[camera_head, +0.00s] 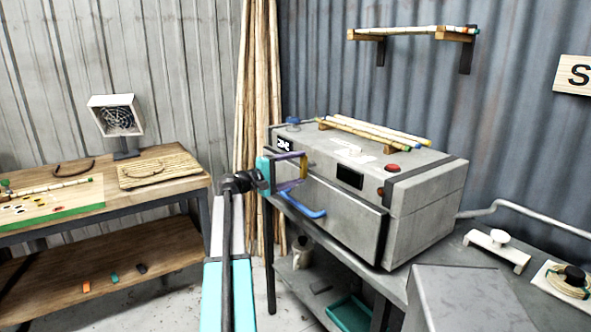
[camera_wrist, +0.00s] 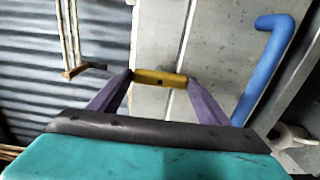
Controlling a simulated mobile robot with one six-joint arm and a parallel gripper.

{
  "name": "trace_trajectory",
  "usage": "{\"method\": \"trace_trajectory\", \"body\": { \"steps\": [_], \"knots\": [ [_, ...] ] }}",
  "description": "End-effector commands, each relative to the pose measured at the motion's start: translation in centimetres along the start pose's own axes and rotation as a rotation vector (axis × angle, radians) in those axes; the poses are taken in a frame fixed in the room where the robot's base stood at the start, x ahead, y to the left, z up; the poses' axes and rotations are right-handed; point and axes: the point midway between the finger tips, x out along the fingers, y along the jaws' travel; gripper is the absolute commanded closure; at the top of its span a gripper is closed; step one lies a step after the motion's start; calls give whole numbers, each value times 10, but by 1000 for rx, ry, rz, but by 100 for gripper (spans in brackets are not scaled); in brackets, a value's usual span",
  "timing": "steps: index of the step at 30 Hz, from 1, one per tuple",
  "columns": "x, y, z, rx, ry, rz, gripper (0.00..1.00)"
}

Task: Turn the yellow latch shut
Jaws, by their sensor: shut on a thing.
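The yellow latch (camera_head: 304,166) is on the front of the grey box (camera_head: 335,208), near its left end. In the wrist view the yellow latch (camera_wrist: 160,78) lies straight across between my two purple fingertips. My gripper (camera_head: 301,168) is shut on it, one finger at each end; it also shows in the wrist view (camera_wrist: 160,79). In the head view the latch looks about upright. The latch's pivot is hard to make out. A blue bar handle (camera_head: 306,209) sits on the box front just below my gripper, and at upper right in the wrist view (camera_wrist: 262,75).
Bamboo poles (camera_head: 375,131) and a red button (camera_head: 392,169) are on the box. A grey block (camera_head: 460,300) stands at the front right. A wooden workbench (camera_head: 160,192) with a fan (camera_head: 115,116) is at left. Tall canes (camera_head: 262,90) lean behind my gripper.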

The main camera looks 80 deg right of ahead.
Motion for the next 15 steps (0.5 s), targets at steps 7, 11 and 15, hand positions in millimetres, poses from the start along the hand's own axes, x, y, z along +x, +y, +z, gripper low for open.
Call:
{"method": "trace_trajectory", "body": {
  "steps": [7, 11, 15],
  "knots": [
    [3, 3, 1, -8, -1, 7, 52],
    [2, 4, 1, -7, -1, 7, 52],
    [2, 3, 0, -6, -1, 5, 11]
  ]
}}
